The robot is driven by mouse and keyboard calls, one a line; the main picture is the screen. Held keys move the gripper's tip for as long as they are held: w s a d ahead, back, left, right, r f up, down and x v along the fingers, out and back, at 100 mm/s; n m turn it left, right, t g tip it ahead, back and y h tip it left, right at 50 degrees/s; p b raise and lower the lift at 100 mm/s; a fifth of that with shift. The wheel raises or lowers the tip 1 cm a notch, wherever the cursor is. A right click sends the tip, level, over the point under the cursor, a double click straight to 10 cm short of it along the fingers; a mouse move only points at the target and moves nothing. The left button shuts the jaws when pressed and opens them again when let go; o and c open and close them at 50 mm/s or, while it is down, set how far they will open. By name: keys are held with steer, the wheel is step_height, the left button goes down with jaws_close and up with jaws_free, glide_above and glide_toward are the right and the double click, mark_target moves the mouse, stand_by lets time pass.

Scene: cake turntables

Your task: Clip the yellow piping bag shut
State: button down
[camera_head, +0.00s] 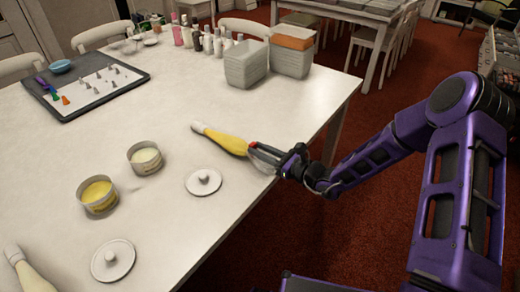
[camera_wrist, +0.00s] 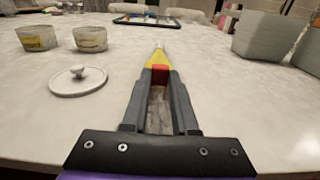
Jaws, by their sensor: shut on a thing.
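The yellow piping bag (camera_head: 228,144) lies on the white table near its right edge, its pale tip pointing to the back left. In the wrist view the bag (camera_wrist: 156,58) lies straight ahead, beyond the fingertips. My gripper (camera_head: 254,149) is at the bag's near, wide end. Its fingers (camera_wrist: 160,76) are shut on a red clip (camera_wrist: 160,73). The clip (camera_head: 253,145) is at the bag's end; I cannot tell whether it pinches the bag or only touches it. The fingers hide part of the bag's end.
A tub of yellow filling (camera_head: 98,204), a tub of pale filling (camera_head: 145,170) and two lids (camera_head: 203,187) (camera_head: 112,263) stand left of the bag. A cream piping bag (camera_head: 30,280) lies front left.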

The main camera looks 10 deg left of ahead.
steer(key=shift+f, duration=0.7)
stand_by(0.8)
steer(key=c, duration=0.6)
jaws_free()
steer(key=shift+r+p, duration=2.45)
steer(key=shift+r, duration=0.6)
